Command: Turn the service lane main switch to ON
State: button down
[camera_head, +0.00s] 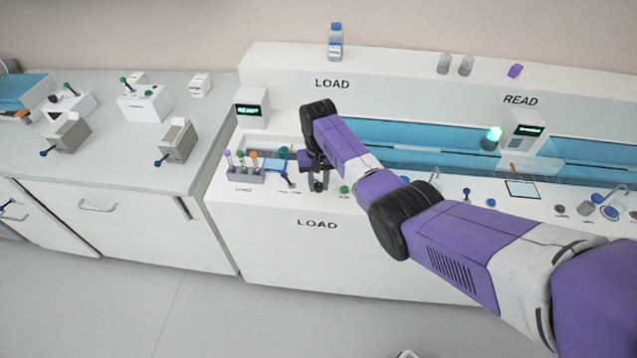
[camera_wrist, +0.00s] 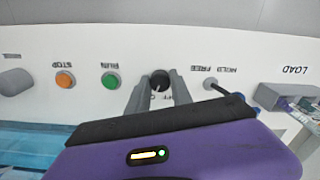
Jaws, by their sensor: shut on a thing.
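A black round knob (camera_wrist: 159,79), the rotary switch, is on the white panel in the wrist view, where everything appears upside down. A partly hidden label with "OFF" shows beside it. The two grey fingers of my gripper (camera_wrist: 160,92) stand on either side of the knob and are shut on it. The knob has a small pale mark, but its exact setting is hard to tell. In the head view my gripper (camera_head: 318,184) is down at the front panel above the lower LOAD label, and hides the knob.
In the wrist view a green RUN button (camera_wrist: 111,81) and an orange STOP button (camera_wrist: 65,80) are left of the knob. A tube rack (camera_head: 245,174) stands left of my gripper in the head view.

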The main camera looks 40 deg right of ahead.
aim_at(318, 185)
jog(key=c, duration=1.1)
grip_release()
jog(key=shift+c, duration=0.2)
notch_tip(318, 185, up, 8)
jog(key=shift+f, duration=0.1)
